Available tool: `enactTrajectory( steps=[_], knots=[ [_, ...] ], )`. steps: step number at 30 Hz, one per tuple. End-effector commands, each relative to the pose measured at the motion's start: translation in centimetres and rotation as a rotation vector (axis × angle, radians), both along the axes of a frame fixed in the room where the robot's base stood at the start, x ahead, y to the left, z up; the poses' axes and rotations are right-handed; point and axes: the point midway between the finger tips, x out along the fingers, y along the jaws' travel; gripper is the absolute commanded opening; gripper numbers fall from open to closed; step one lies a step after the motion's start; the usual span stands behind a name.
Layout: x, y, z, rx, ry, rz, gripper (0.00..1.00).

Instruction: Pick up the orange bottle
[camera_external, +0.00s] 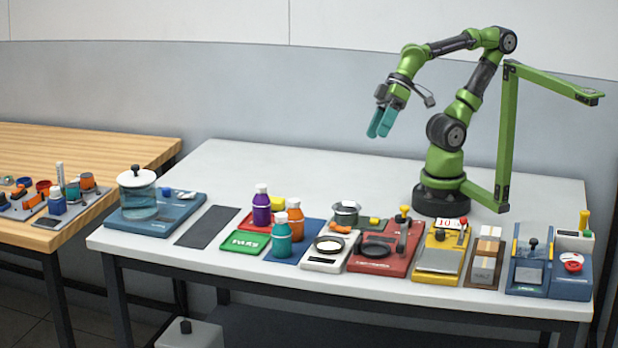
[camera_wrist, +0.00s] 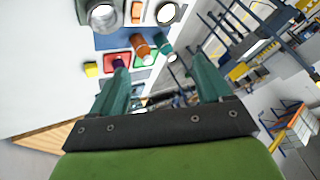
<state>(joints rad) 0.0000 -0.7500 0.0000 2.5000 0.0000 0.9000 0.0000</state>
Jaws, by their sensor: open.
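The orange bottle (camera_external: 295,217) has a white cap and stands upright on a blue mat (camera_external: 312,227), behind and right of a teal bottle (camera_external: 281,236). A purple bottle (camera_external: 261,208) stands to its left. In the wrist view the orange bottle (camera_wrist: 141,46) shows near the top middle, with the teal bottle (camera_wrist: 163,44) beside it and the purple bottle (camera_wrist: 118,62) to the left. My gripper (camera_external: 380,124) is open and empty, high above the table and well to the right of the bottles. Its teal fingers also show in the wrist view (camera_wrist: 163,92).
A pot (camera_external: 345,213), a white scale (camera_external: 328,248) and a red device (camera_external: 382,250) stand right of the bottles. A green tray (camera_external: 244,243) lies to the left. A lidded jar (camera_external: 138,192) stands at the far left. The table's back left (camera_external: 270,165) is clear.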

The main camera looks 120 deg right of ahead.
Motion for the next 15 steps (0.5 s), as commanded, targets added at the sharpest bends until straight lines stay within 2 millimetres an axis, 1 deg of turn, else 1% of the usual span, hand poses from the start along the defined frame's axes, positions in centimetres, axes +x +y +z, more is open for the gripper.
enactTrajectory(
  steps=[8,11,14,15],
  knots=[
    [0.0,0.0,-0.1,0.000,0.003,0.001,0.80],
    [0.3,0.0,-1.0,0.001,0.045,0.001,0.80],
    [1.9,-0.1,-1.5,-0.003,0.101,0.001,0.80],
    [2.8,-0.3,-1.5,-0.006,0.129,0.001,0.80]
  ],
)
